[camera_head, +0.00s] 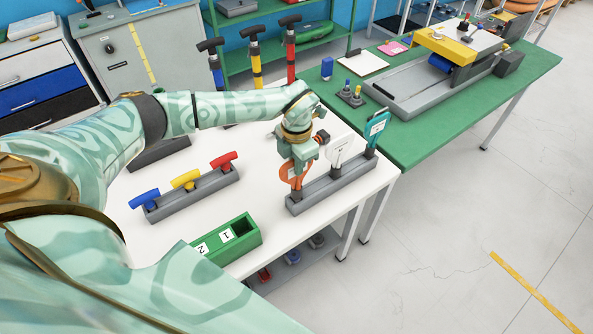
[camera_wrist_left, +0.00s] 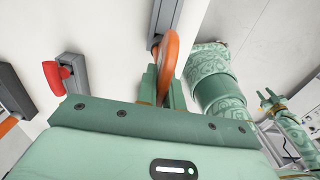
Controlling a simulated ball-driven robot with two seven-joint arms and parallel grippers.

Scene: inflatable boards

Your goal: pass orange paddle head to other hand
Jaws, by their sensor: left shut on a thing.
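The orange paddle head (camera_head: 285,173) stands at the near end of a grey rack (camera_head: 335,188), its foot at the rack's slot. My left gripper (camera_head: 298,176) reaches down from above and is shut on it. In the left wrist view the orange paddle head (camera_wrist_left: 170,62) shows edge-on between the two fingers of my left gripper (camera_wrist_left: 163,88), partly hidden by them. My right gripper (camera_wrist_left: 268,99) shows small at the right of the left wrist view, its two prongs apart and empty, away from the paddle head. It is not in the head view.
A white paddle head (camera_head: 340,148) and a teal one (camera_head: 376,130) stand in the same rack. Another rack (camera_head: 190,195) holds blue, yellow and red handles. A green box (camera_head: 228,240) stands at the table's front. Three pumps stand at the back. A green table (camera_head: 430,130) adjoins.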

